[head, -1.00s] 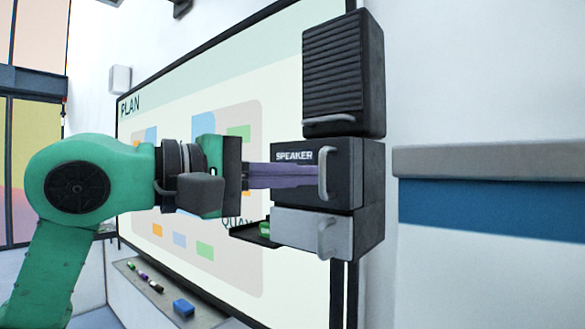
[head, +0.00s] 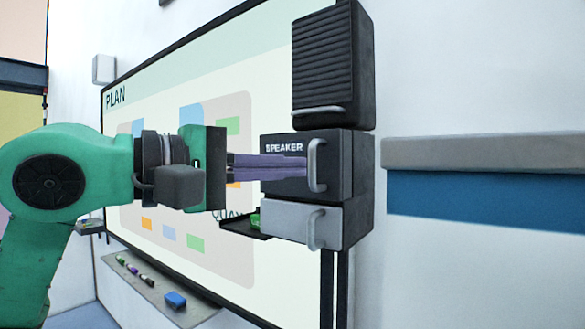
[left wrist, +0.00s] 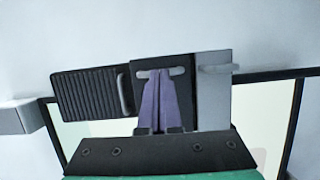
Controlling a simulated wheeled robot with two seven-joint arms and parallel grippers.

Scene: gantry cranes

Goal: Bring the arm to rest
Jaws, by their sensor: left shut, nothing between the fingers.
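My left gripper (head: 304,164) comes in from the left on the green arm. Its purple fingers are shut with nothing between them. In the head view they point right, in front of the black drawer marked SPEAKER (head: 335,172), with the tips near its handle (head: 317,165). In the left wrist view the fingers (left wrist: 160,75) also overlap the black drawer, tips close to the handle; whether they touch it I cannot tell. My right gripper is in neither view.
A ribbed black unit (head: 333,65) sits above and a grey drawer (head: 290,221) below. A small dark tray (head: 240,229) with a green item (head: 255,221) juts out left. Behind is a whiteboard (head: 235,120) with a pen ledge (head: 150,285). A grey-topped blue panel (head: 480,200) stands right.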

